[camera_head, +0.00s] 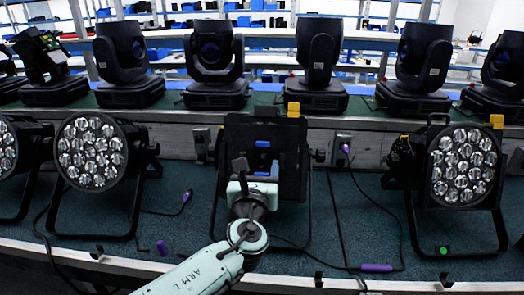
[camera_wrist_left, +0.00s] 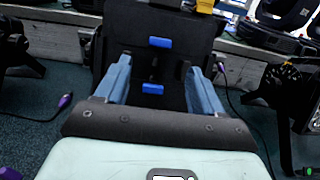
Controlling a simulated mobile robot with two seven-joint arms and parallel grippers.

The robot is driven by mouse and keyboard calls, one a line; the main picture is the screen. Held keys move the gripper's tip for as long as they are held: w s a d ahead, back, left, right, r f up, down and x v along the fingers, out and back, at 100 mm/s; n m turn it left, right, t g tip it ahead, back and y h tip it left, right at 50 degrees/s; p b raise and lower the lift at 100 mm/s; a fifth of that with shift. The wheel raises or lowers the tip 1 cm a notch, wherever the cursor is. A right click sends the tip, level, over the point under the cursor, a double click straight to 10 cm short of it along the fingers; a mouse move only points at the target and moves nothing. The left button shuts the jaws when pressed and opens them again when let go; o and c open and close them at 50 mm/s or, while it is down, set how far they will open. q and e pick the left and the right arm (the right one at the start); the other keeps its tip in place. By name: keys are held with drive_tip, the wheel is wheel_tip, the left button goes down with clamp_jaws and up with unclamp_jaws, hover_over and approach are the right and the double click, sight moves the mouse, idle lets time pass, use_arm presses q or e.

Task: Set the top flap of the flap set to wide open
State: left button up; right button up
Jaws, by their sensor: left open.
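The flap set is a dark, square assembly on the par can in the middle of the head view. Its top flap (camera_head: 262,128) looks like a flat black panel facing me, with a blue tab (camera_head: 262,143) near its lower edge. The top flap also shows in the left wrist view (camera_wrist_left: 160,22), above a second blue tab lower down (camera_wrist_left: 152,88). My left gripper (camera_head: 258,165) is open in front of the lower part of the set. In the wrist view its blue-grey fingers (camera_wrist_left: 159,64) stand apart, either side of the tabs. Contact cannot be told. My right gripper is out of view.
Par cans with many lenses stand left (camera_head: 92,152) and right (camera_head: 463,165). A row of black moving-head lights (camera_head: 215,62) stands on the shelf behind. Cables with purple plugs (camera_head: 376,268) lie on the teal surface. Small black hooks line its front edge.

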sight(263, 145)
use_arm(q)
drive_tip(key=w+p, duration=0.1)
drive_tip(key=w, duration=0.7)
drive_tip(key=shift+w+p, duration=0.25)
drive_tip(key=shift+p, duration=0.1)
drive_tip(key=shift+w+f, duration=0.1)
drive_tip(key=shift+w, duration=0.55)
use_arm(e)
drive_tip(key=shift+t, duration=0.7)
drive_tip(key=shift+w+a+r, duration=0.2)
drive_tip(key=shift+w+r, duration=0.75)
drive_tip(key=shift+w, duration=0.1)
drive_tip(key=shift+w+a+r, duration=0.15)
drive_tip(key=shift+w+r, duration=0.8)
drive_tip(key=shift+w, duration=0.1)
